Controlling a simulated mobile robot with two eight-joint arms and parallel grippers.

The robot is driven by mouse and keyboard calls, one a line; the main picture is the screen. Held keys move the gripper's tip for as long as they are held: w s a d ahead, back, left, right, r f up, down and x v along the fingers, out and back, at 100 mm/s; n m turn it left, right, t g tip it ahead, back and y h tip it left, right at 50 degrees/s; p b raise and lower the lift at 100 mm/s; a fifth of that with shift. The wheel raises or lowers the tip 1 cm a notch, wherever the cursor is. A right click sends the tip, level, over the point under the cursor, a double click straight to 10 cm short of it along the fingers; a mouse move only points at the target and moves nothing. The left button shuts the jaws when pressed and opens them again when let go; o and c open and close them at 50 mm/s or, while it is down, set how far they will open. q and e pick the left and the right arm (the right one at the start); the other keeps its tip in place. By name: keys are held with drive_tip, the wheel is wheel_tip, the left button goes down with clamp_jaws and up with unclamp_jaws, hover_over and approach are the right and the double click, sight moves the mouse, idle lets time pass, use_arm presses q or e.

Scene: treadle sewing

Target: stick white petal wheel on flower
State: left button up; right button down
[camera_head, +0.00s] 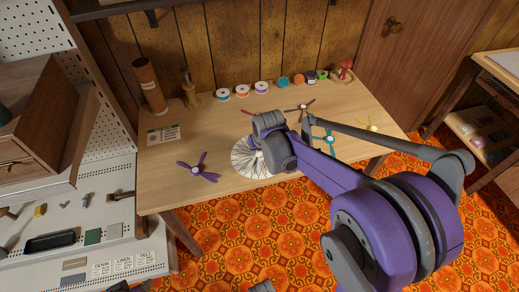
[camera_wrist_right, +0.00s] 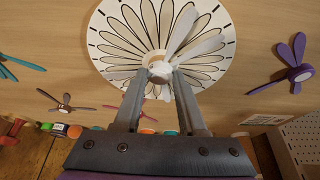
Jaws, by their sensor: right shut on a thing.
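The flower (camera_wrist_right: 122,38) is a round white disc with dark-outlined petals, lying on the table. It shows partly in the head view (camera_head: 241,163), with my right arm covering its upper right. The white petal wheel (camera_wrist_right: 182,27) has pale grey-white petals and a small hub. My right gripper (camera_wrist_right: 160,77) is shut on the hub, and the wheel overlaps the lower middle of the flower in the wrist view. I cannot tell whether the wheel touches the disc. In the head view the right fingers are hidden behind my arm. My left gripper is not seen.
A purple petal wheel (camera_head: 198,168) lies left of the flower; brown (camera_head: 300,107), teal (camera_head: 326,144) and yellow (camera_head: 373,125) ones lie to the right. Several spools (camera_head: 261,88) line the back edge.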

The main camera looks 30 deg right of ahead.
drive_tip(key=shift+f, duration=0.35)
idle(0.6)
drive_tip(key=shift+c, duration=2)
unclamp_jaws()
drive_tip(key=p+v, duration=0.2)
drive_tip(key=v, duration=0.9)
drive_tip(key=s+a+r+n+p, duration=0.1)
drive_tip(key=s+a+p, duration=0.2)
drive_tip(key=s, duration=0.5)
drive_tip(key=s+a+r+n+t+y+p, duration=0.1)
drive_tip(key=s+a+p, duration=0.3)
drive_tip(key=s, duration=0.5)
drive_tip(key=shift+a+r+n, duration=0.5)
drive_tip(key=shift+a+r, duration=0.05)
drive_tip(key=shift+a, duration=0.6)
